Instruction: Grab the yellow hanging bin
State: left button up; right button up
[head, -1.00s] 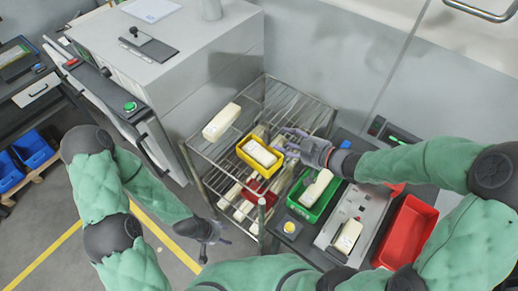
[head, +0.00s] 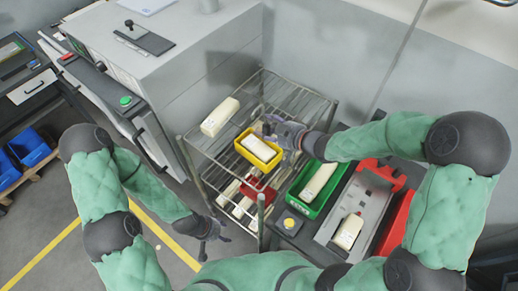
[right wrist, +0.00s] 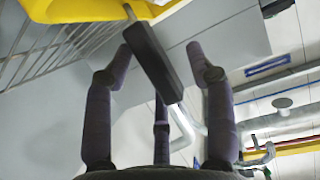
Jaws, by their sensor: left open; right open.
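The yellow bin (head: 273,163) is at the upper front of the wire rack, with a white package (head: 262,147) inside it. Part of it also shows at the top left of the right wrist view (right wrist: 90,8). My right gripper (head: 270,132) is open at the bin's right and back side, with its fingers close to the rim. In the right wrist view a dark bar (right wrist: 152,60) lies between the spread fingers; I cannot tell whether they touch it. My left gripper (head: 212,236) is open and empty, low over the floor left of the rack.
The wire rack (head: 318,108) holds another white package (head: 220,117) and, lower, a red bin (head: 262,190) with packages. A green bin (head: 301,205) and a grey tray (head: 345,212) stand to the right. A grey cabinet (head: 185,70) stands behind left.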

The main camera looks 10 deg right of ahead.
grip_shut()
jog(key=shift+r, duration=0.1)
